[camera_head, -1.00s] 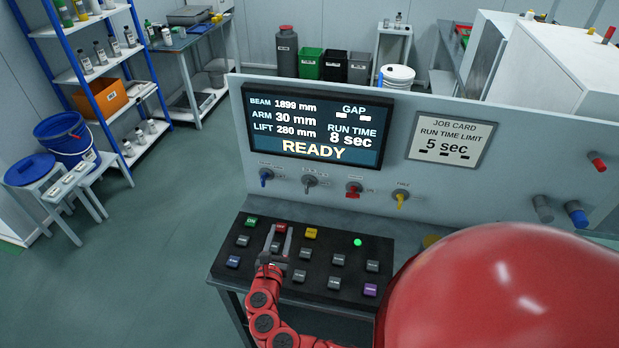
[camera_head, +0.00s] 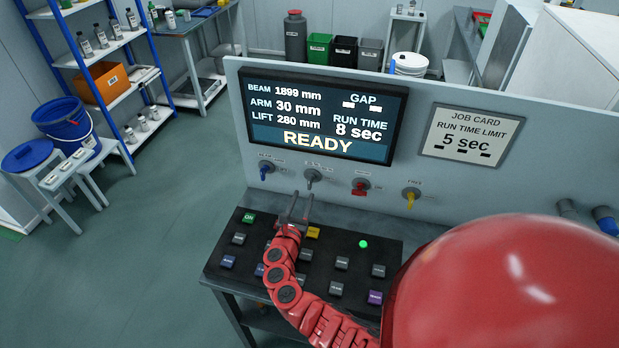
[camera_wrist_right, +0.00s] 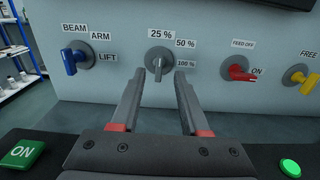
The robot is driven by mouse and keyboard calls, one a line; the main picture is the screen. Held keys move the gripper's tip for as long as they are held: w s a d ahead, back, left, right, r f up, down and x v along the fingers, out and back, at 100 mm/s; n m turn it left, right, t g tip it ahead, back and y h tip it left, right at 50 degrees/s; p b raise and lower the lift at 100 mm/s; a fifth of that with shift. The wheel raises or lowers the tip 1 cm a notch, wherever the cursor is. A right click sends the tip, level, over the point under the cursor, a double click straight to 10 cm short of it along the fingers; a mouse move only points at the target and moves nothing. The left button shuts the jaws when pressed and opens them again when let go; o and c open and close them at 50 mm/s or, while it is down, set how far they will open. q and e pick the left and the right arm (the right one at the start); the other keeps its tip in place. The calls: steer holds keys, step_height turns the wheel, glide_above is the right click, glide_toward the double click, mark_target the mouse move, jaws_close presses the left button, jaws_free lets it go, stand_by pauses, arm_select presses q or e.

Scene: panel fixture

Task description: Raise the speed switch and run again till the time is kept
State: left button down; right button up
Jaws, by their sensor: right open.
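The speed switch (camera_wrist_right: 159,62) is a grey knob with 25 %, 50 % and 100 % labels in the right wrist view; its handle hangs downward. It also shows on the panel in the head view (camera_head: 313,177). My right gripper (camera_wrist_right: 158,80) is open, its two fingers either side of the knob's handle in the picture; contact cannot be told. In the head view the right gripper (camera_head: 295,208) is just below the switch. The display (camera_head: 323,122) reads READY, run time 8 sec, beam 1899 mm. The job card (camera_head: 472,135) reads run time limit 5 sec. My left gripper is not in view.
A blue switch (camera_wrist_right: 75,57) stands left of the speed switch; a red switch (camera_wrist_right: 236,69) and a yellow one (camera_wrist_right: 302,78) stand right. Below lies the black button board with a green ON button (camera_wrist_right: 22,153) and a lit green lamp (camera_wrist_right: 290,168).

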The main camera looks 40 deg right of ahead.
mark_target(309, 182)
steer(key=b+x, duration=0.1)
steer(key=x, duration=0.7)
steer(key=shift+w+d, duration=0.2)
steer(key=shift+d, duration=0.05)
jaws_close()
